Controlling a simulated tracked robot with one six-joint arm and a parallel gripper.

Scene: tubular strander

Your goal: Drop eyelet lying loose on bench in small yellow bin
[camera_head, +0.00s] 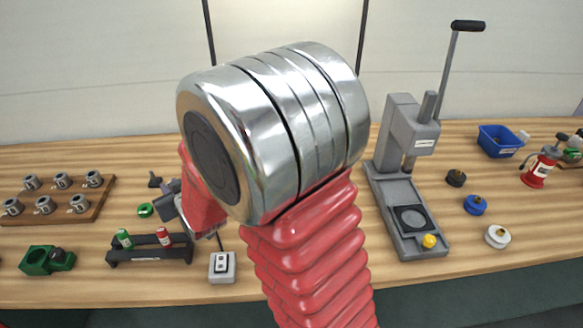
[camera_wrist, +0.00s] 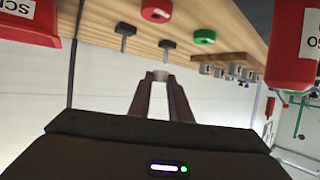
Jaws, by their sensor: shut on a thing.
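My gripper (camera_wrist: 160,96) is shut on a small silvery piece, likely the eyelet (camera_wrist: 160,75), at its fingertips in the wrist view. The wrist view is upside down, with the bench top at the top of the picture. In the head view my gripper (camera_head: 170,203) is partly hidden behind my own red and chrome arm, left of centre above the bench; the held piece cannot be made out there. I see no small yellow bin in either view.
A wooden board (camera_head: 58,213) with several metal pieces is at left. A black rack (camera_head: 150,254) holds green and red bottles near the front edge. A grey lever press (camera_head: 402,190) and a blue bin (camera_head: 497,140) stand at right. My arm hides the bench middle.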

